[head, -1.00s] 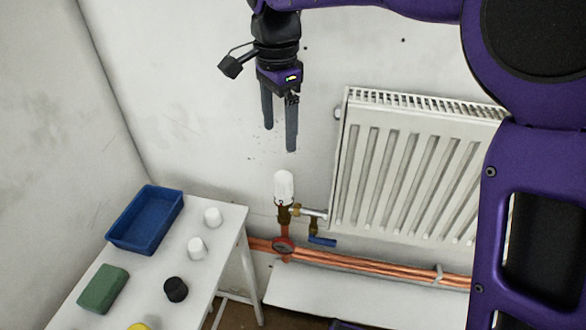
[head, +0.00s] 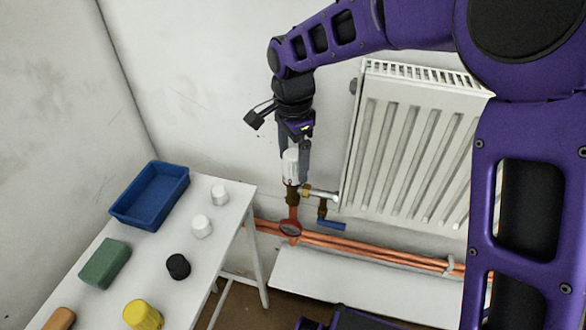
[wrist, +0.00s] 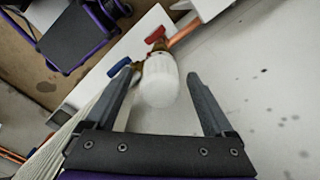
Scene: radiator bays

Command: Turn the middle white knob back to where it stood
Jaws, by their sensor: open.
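A white knob (head: 290,167) stands upright on a brass valve (head: 292,196) at the radiator's lower left corner. It is the only white knob mounted on a valve in the head view; I cannot tell from this view that it is the middle one. My gripper (head: 294,160) points down over it, open, with one finger on each side. In the wrist view the knob (wrist: 158,82) lies between the two spread fingers of my gripper (wrist: 160,75), with gaps visible on both sides.
The white radiator (head: 405,150) is close on the right. A blue lever (head: 331,225) and copper pipes (head: 350,246) are below the valve. A white table (head: 235,215) at left holds a blue tray (head: 182,190), green block (head: 104,263), two loose white caps, and black and yellow caps.

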